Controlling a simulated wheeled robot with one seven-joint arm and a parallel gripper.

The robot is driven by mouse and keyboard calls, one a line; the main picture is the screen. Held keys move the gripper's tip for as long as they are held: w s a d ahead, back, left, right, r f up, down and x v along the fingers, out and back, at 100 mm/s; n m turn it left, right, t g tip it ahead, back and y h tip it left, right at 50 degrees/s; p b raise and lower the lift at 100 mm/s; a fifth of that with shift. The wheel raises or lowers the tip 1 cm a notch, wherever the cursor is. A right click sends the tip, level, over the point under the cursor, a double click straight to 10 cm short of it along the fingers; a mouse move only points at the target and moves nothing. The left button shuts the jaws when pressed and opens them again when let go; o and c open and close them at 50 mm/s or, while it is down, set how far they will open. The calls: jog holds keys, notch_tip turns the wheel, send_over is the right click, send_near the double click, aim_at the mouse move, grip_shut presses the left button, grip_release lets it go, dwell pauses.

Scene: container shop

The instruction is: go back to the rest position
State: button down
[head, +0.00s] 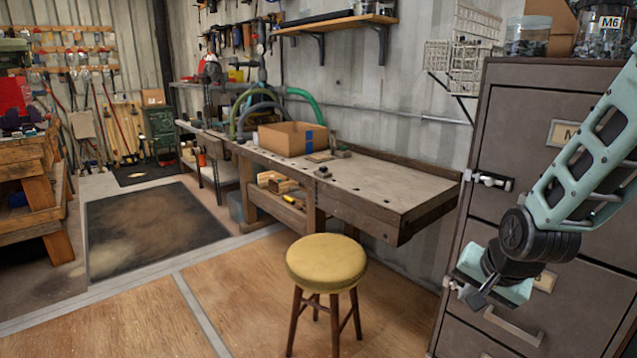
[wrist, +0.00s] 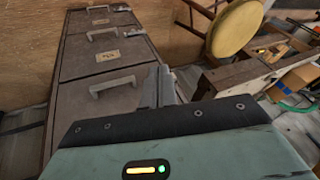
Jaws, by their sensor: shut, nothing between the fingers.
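My gripper (head: 477,300) is at the lower right of the head view, in front of a brown metal filing cabinet (head: 497,128). My pale green arm comes in from the right edge and bends down to it. In the wrist view the fingers (wrist: 160,86) are together with nothing between them. The cabinet also shows in the wrist view (wrist: 112,82), with its drawer fronts and handles beside the fingers. I cannot tell how close the fingers are to the drawers.
A yellow-topped stool (head: 326,263) stands left of the cabinet. Behind it is a wooden workbench (head: 390,187) with a cardboard box (head: 280,140). Jars (head: 527,38) stand on the cabinet top. The wooden floor (head: 240,290) left of the stool is free, beside a dark mat (head: 150,222).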

jog(key=s+a+r+n+g+y+p, duration=0.1)
jog(key=s+a+r+n, duration=0.2)
jog(key=s+a, duration=0.15)
jog(key=s+a+r+n+g+p, duration=0.1)
jog(key=s+a+r+n, duration=0.2)
jog(key=a, duration=0.3)
jog(key=s+a+r+n+g+p, duration=0.1)
jog(key=s+n, duration=0.2)
jog(key=s, duration=0.2)
jog(key=s+a+r+n+g, duration=0.1)
jog(key=s+a+r+n, duration=0.1)
jog(key=s, duration=0.4)
jog(key=s+a+r+n+g+p, duration=0.1)
jog(key=s+a+r+n, duration=0.1)
jog(key=s+n, duration=0.2)
jog(key=shift+s+r+h+p, duration=0.3)
jog(key=shift+s+h, duration=0.1)
jog(key=shift+s, duration=0.35)
